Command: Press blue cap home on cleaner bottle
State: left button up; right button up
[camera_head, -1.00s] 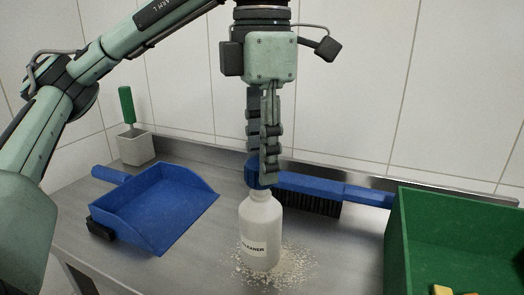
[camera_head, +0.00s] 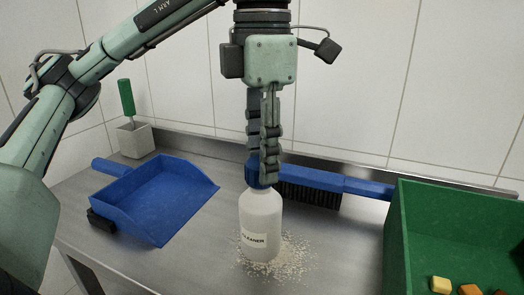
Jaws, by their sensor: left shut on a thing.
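The white cleaner bottle (camera_head: 260,228) stands upright on the grey metallic table, with a "CLEANER" label facing me. The blue cap (camera_head: 252,173) is at the top of the bottle, right above its shoulder. My left gripper (camera_head: 264,178) points straight down from above and is shut on the cap. Its fingers hide the cap's right part. The bottle's neck hardly shows, and I cannot tell whether the cap is fully seated. My right gripper is not in view.
A blue dustpan (camera_head: 160,200) lies to the left. A blue brush (camera_head: 318,181) lies behind the bottle. A green crate (camera_head: 440,215) with small blocks stands at the right. Crumbs (camera_head: 285,262) surround the bottle's base. A grey pot (camera_head: 134,140) with a green-handled tool stands back left.

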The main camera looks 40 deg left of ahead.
pick_arm(q)
jog(key=shift+f, duration=0.25)
jog(key=o, duration=1)
jog(key=shift+o, duration=0.2)
notch_tip(320, 180, up, 12)
jog(key=shift+d, duration=0.1)
dwell(0.3)
